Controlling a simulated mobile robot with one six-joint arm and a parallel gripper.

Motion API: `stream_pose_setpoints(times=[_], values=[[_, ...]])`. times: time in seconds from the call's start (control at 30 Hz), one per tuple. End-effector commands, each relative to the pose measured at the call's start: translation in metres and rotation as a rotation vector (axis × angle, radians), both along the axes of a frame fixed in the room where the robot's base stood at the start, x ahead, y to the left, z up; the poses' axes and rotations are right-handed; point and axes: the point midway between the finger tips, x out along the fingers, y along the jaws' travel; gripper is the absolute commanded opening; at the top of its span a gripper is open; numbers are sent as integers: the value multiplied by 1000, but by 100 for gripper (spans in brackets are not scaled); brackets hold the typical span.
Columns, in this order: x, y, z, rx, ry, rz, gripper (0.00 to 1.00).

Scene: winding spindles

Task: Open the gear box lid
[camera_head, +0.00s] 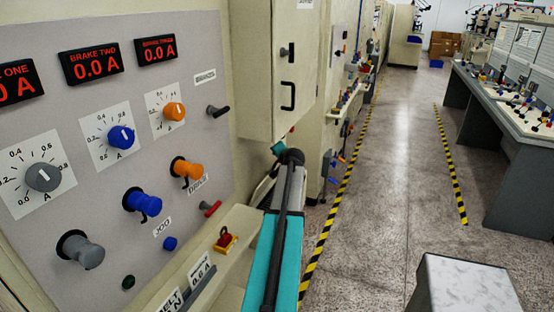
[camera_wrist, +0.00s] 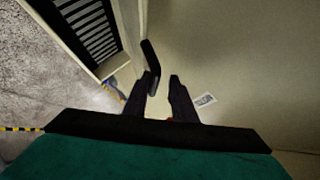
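A cream cabinet (camera_head: 268,75) with a black pull handle (camera_head: 288,96) and a dark latch above it stands on the machine front; no visible label names it as the gear box. My arm reaches forward below it, and my gripper is mostly hidden behind the arm in the head view. In the wrist view my gripper (camera_wrist: 160,80) is open, its two dark fingers apart. A black bar-shaped handle (camera_wrist: 150,58) stands at the left finger's tip, overlapping it in view; I cannot tell whether they touch. Behind the fingers is a plain cream surface with a small label.
The control panel (camera_head: 115,150) with knobs and displays stands close on the left. A slatted vent (camera_wrist: 88,25) shows in the wrist view. The aisle floor (camera_head: 395,150) is open to the right, with a grey block (camera_head: 465,285) and long benches (camera_head: 505,100) beyond.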

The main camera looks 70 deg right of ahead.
Motion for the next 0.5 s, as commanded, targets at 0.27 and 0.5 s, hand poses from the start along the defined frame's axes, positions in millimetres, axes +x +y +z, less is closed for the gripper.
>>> stream_pose_setpoints(times=[0.27,0.5], values=[[-13,27,11,3,0,3,27],[-26,46,26,-1,-1,1,27]])
